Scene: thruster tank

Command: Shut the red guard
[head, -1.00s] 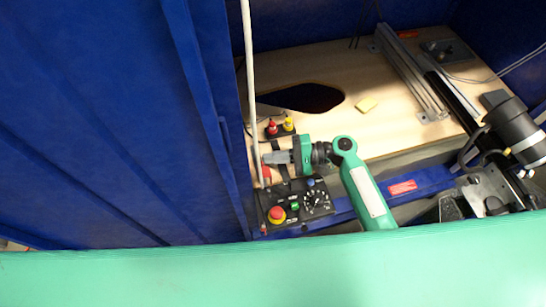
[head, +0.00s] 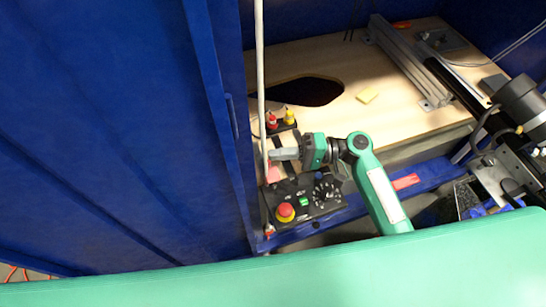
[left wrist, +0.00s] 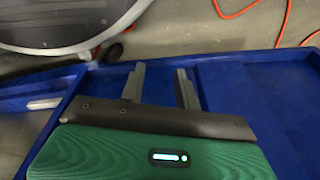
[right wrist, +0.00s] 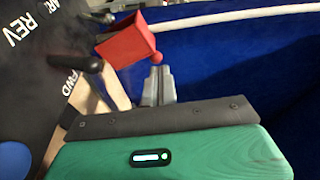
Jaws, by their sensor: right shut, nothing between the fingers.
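The red guard (right wrist: 126,40) is a small hollow box-shaped cover with a red ball at one corner. In the right wrist view it stands tilted up from the black control panel (right wrist: 35,50), its hollow side showing. In the head view the guard (head: 273,173) is a small red patch at the panel's left edge. My right gripper (head: 273,154) is shut and empty just above it. Its fingertips (right wrist: 158,74) are right below the red ball; I cannot tell whether they touch. My left gripper (left wrist: 160,76) is open and empty, over blue framework.
A red emergency button (head: 285,211) and a dial are on the panel. A red and a yellow part (head: 289,117) stand behind it. A pale upright rod (head: 260,80) passes close to my right fingertips. A tall blue wall (head: 110,130) fills the left side.

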